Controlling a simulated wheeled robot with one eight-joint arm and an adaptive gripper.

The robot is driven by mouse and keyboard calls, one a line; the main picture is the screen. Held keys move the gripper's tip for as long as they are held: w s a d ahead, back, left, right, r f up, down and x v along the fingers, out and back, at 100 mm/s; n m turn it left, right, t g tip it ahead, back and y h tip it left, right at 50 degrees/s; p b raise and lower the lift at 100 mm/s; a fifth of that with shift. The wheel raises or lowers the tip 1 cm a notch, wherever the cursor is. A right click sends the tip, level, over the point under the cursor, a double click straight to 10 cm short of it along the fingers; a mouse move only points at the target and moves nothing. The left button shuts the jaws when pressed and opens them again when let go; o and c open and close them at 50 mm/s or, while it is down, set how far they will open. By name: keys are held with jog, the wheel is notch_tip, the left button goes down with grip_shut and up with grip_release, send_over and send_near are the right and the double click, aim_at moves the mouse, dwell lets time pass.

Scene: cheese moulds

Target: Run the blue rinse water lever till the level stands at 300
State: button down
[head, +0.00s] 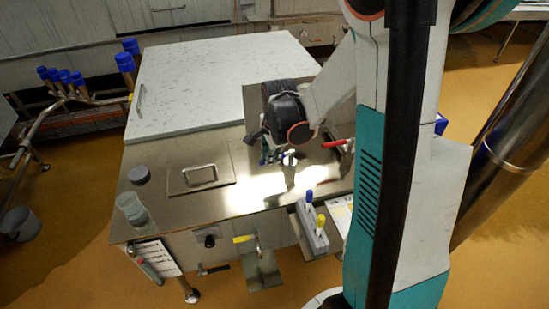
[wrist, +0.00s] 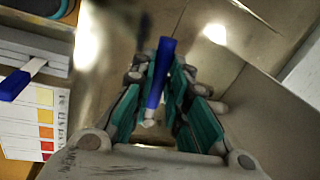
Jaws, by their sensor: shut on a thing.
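The blue lever (wrist: 158,75) shows in the wrist view as a slim blue handle with a pale lower end. It lies between the green pads of my gripper (wrist: 165,78), which is shut on it. In the head view my gripper (head: 280,156) is low over the right part of the steel counter, and the lever is mostly hidden by it. A red lever (head: 334,143) stands just right of my gripper, apart from it. I cannot read a water level or a 300 mark in either view.
The steel counter (head: 240,190) carries a handled lid (head: 201,175), a dark puck (head: 139,175) and a clear beaker (head: 131,208). A grey holder (head: 312,232) with blue and yellow handles is at the front. A large pale marbled lid (head: 210,80) lies behind. A colour chart (wrist: 35,110) is at left.

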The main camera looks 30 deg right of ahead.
jog(key=shift+w+m, duration=0.65)
jog(key=shift+m, duration=0.35)
jog(key=shift+d, duration=0.1)
jog(key=c, duration=1.6)
grip_release()
jog(key=shift+o, duration=0.2)
notch_tip(320, 180, up, 12)
jog(key=s, duration=0.2)
jog(key=shift+a, duration=0.35)
jog(key=shift+s+f, duration=0.1)
